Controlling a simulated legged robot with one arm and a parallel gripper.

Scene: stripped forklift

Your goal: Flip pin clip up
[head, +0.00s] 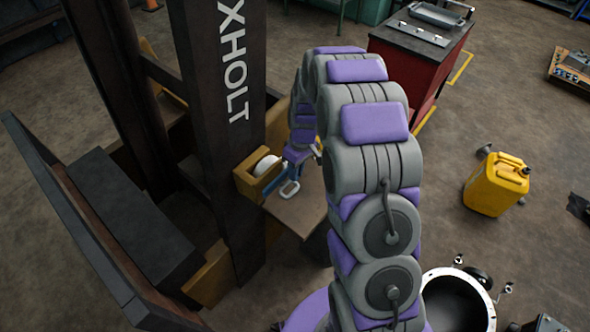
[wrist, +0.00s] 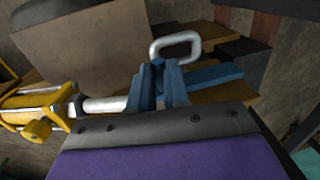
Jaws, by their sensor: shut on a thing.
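The pin clip (wrist: 176,45) is a silver, rounded loop. In the wrist view it sticks up from between the blue fingers of my gripper (wrist: 160,88), which are shut on its lower part. The clip's held end is hidden by the fingers. In the head view the clip (head: 290,189) shows as a small pale loop just below my gripper (head: 297,160), beside the forklift mast. A silver rod (wrist: 105,104) runs from a yellow cylinder (wrist: 40,106) toward the fingers on the left. A blue bar (wrist: 214,77) lies just right of them.
The dark mast (head: 222,110) stands left of my arm. A yellow bracket with a white roller (head: 266,165) sits by the clip. A brown plate (head: 297,213) lies beneath. A red cabinet (head: 415,60) and yellow jerrycan (head: 497,185) stand on the floor to the right.

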